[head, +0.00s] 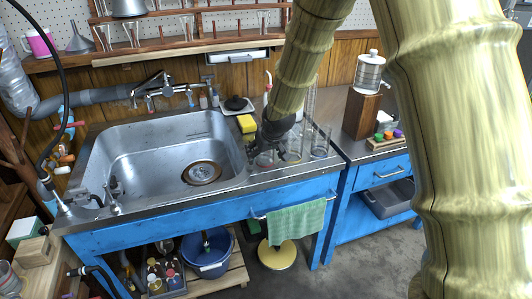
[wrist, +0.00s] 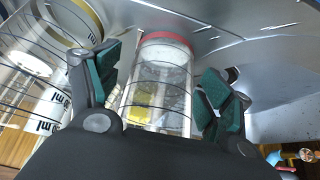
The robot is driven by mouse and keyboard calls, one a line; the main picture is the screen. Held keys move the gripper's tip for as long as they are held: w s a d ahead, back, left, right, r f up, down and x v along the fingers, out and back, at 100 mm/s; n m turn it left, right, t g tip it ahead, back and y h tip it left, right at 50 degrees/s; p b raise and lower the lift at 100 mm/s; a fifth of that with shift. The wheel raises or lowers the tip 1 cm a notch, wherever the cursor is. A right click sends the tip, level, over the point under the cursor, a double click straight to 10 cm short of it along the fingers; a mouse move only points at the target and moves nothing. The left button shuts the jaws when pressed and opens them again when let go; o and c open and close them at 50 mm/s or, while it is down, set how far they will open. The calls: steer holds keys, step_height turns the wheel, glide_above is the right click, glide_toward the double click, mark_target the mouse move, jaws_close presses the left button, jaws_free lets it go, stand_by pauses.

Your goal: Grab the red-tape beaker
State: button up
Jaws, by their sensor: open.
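The red-tape beaker is clear glass with a red band around its rim; it shows in the wrist view (wrist: 160,95). In the head view the red-tape beaker (head: 265,160) stands on the steel counter right of the sink, partly hidden by my gripper. My gripper (wrist: 164,68) is open, with one teal-padded finger on each side of the beaker. Gaps show between the pads and the glass. In the head view my gripper (head: 272,142) is dark and small, so its fingers are hard to make out there.
Other clear glassware (head: 320,146) stands close on the right; a yellow-banded vessel (wrist: 78,18) is near my left finger. The sink basin (head: 150,165) lies left. A yellow sponge (head: 247,124) and a dark dish (head: 236,104) sit behind. A green towel (head: 290,222) hangs in front.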

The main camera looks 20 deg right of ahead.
steer(key=shift+c, duration=0.5)
steer(key=c, duration=1)
steer(key=shift+r, duration=0.15)
